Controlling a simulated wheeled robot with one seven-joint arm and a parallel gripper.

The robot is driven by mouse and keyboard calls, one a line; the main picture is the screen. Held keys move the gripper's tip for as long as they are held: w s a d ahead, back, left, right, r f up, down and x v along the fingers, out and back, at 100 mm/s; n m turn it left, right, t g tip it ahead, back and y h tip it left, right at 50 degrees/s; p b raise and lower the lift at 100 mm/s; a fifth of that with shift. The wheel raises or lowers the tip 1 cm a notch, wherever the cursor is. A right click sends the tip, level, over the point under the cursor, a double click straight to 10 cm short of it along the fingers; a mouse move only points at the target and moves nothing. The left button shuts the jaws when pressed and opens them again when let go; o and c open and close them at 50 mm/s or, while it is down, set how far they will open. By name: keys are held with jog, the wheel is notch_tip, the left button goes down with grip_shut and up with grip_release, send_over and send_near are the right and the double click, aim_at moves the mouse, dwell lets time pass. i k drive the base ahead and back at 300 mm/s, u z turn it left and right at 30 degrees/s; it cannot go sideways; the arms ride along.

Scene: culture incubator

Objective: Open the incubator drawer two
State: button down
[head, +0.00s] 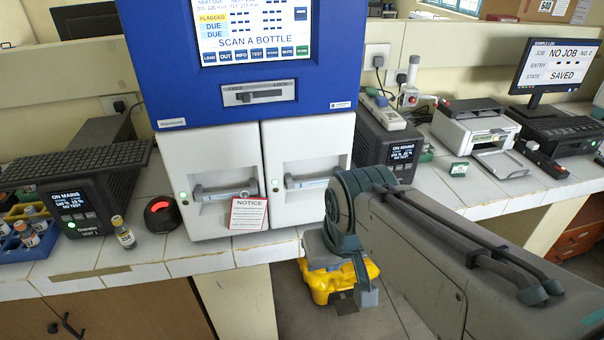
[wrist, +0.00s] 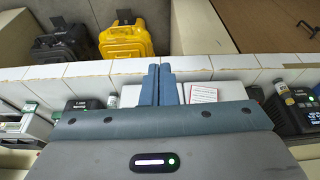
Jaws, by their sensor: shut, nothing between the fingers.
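The incubator (head: 245,70) is a blue cabinet with a screen above two white drawer fronts. The left drawer (head: 205,160) and the right drawer (head: 305,150) both look closed, and each has a grey bar handle. I cannot read which is drawer two. The left drawer's handle (head: 225,191) has a green light beside it; the right drawer's handle (head: 308,182) has one too. My gripper (head: 366,297) hangs in front of the bench, right of and below the right handle, apart from it. In the wrist view its fingers (wrist: 159,72) are together and empty.
A paper notice (head: 249,213) stands at the left drawer's lower right. A small bottle (head: 123,232) and a round black device (head: 161,214) stand left on the bench. A yellow case (head: 325,282) is on the floor below. A printer (head: 470,128) stands right.

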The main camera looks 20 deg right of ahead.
aim_at(301, 154)
jog(key=z, duration=1.85)
jog(key=k, duration=0.95)
jog(key=u, duration=1.1)
jog(key=i, duration=0.5)
jog(key=u, duration=0.1)
